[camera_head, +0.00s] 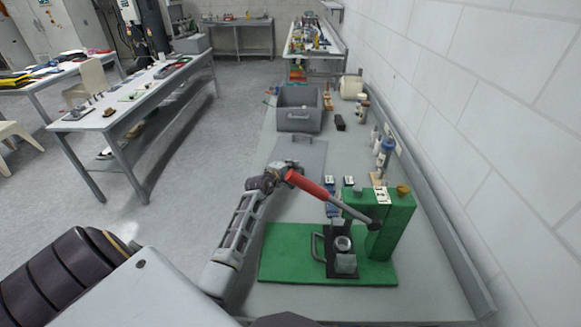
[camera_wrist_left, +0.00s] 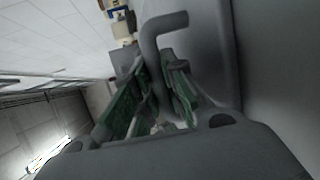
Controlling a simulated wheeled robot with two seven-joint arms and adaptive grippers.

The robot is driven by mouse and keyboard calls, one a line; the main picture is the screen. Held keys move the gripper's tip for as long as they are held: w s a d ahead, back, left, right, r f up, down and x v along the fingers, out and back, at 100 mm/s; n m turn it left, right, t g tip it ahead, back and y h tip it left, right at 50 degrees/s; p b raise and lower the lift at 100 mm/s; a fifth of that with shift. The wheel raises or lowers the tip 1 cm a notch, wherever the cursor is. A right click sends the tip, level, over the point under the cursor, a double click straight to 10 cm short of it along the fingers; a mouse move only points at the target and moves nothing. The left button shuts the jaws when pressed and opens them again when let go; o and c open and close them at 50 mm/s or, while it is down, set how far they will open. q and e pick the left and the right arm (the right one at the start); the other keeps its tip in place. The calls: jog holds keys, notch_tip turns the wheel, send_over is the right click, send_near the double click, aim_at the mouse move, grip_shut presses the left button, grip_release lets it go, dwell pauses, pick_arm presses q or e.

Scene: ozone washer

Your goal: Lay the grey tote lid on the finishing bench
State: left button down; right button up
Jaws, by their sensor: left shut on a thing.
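The grey tote lid (camera_head: 308,160) is a flat panel with a raised handle (camera_head: 295,137) at its far end. It is over the long grey bench (camera_head: 430,290) along the wall, roughly level; I cannot tell whether it touches the top. My left gripper (camera_head: 277,174) is at the lid's near end, partly behind a red lever. In the left wrist view, its green-padded fingers (camera_wrist_left: 160,95) are shut on a grey bar handle (camera_wrist_left: 158,45) beside the lid's grey surface (camera_wrist_left: 275,60). My right gripper is not in view. No label shows which bench is the finishing bench.
A green press (camera_head: 390,222) with a red lever (camera_head: 308,184) stands close right of my left gripper. A grey tote (camera_head: 299,108) stands beyond the lid. Bottles (camera_head: 385,150) line the wall side. A separate table (camera_head: 150,88) stands left across open floor.

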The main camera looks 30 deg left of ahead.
pick_arm(q)
jog(key=shift+s+d+f, duration=0.2)
jog(key=shift+f, duration=0.6)
jog(key=c, duration=1.4)
grip_release()
jog(key=shift+s, duration=0.15)
jog(key=shift+r+v, duration=0.2)
jog(key=shift+v, duration=1.4)
jog(key=shift+r+v, duration=0.2)
jog(key=shift+v, duration=3.9)
jog(key=shift+a+r, duration=0.1)
jog(key=shift+r, duration=0.05)
